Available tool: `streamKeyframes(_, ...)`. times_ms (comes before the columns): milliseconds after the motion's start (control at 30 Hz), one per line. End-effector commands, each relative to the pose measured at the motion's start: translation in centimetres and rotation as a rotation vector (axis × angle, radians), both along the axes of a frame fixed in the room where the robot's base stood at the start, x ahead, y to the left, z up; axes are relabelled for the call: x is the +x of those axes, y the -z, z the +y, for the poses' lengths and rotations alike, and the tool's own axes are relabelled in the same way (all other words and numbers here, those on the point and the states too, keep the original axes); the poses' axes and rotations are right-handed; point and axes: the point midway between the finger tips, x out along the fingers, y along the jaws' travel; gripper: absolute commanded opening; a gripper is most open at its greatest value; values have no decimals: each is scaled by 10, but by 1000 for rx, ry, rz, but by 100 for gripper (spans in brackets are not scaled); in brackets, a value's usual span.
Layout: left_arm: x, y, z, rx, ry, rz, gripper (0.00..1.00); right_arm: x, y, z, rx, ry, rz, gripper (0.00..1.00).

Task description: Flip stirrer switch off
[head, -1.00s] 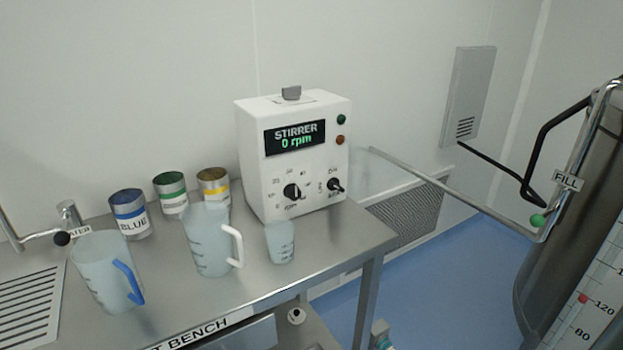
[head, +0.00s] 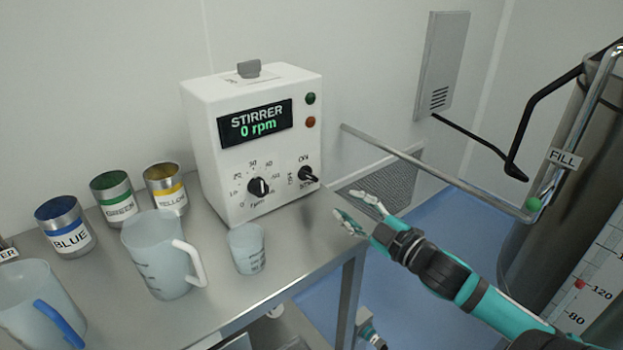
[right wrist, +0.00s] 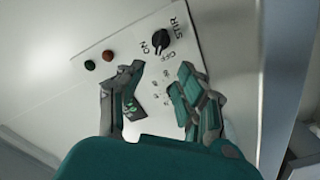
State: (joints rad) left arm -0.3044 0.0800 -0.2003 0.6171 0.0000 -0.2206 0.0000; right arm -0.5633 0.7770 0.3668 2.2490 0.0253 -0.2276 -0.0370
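The stirrer (head: 250,140) is a white box on the bench; its display (head: 256,123) reads 0 rpm. Its black switch (head: 308,175), marked ON, OFF and STIR, is at the lower right of the front. In the right wrist view the switch (right wrist: 160,41) shows unobstructed just beyond my fingertips; I cannot tell its exact setting. My right gripper (head: 345,204) is open and empty, to the right of and below the switch in the head view, apart from it. In the right wrist view its fingers (right wrist: 162,67) are spread before the panel. My left gripper is not in view.
A black dial (head: 258,187) sits left of the switch, with two lamps (head: 310,110) above. A small cup (head: 247,250), a white-handled jug (head: 158,258) and paint cans stand on the bench (head: 275,295). A metal pipe (head: 430,172) runs behind my right gripper.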

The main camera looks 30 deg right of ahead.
Motion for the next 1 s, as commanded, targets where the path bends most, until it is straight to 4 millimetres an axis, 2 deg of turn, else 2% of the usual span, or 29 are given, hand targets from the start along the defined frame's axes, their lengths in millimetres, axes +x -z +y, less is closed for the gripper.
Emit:
streamKeyframes(100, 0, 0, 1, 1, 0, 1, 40, 21, -2, 1, -3, 0, -4, 36)
streamKeyframes(600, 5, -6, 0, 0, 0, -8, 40, 101, -2, 7, 0, 1, -3, 36)
streamKeyframes(800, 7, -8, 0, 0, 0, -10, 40, 124, -1, 9, 0, 2, -1, 36)
streamKeyframes(1000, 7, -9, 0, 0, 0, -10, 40, 133, 0, 10, -1, 2, 1, 36)
